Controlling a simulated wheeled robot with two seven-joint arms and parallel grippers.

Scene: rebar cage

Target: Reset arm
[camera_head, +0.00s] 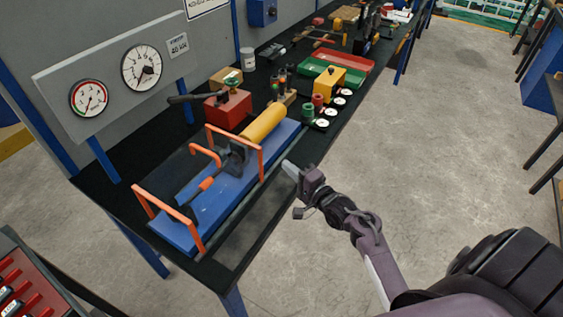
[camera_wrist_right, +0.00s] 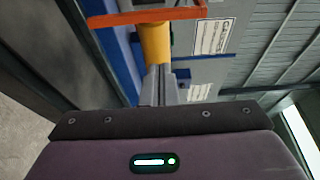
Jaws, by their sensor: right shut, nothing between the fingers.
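My right gripper (camera_head: 290,171) is at the front edge of the black workbench, just right of the blue plate (camera_head: 210,208) with orange handles. Its fingers are shut and hold nothing. In the right wrist view the shut fingers (camera_wrist_right: 160,82) point toward the yellow cylinder (camera_wrist_right: 155,42) and an orange bar (camera_wrist_right: 145,16). The yellow cylinder also shows in the head view (camera_head: 264,122), at the far end of the blue plate. A dark and orange tool (camera_head: 207,184) lies on the plate. My left gripper is not in view.
The workbench (camera_head: 240,240) holds a red box (camera_head: 228,108), a yellow block with round gauges (camera_head: 329,84), and red and green trays (camera_head: 340,62). A panel with two dials (camera_head: 142,68) stands behind. The concrete floor (camera_head: 430,130) to the right is clear.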

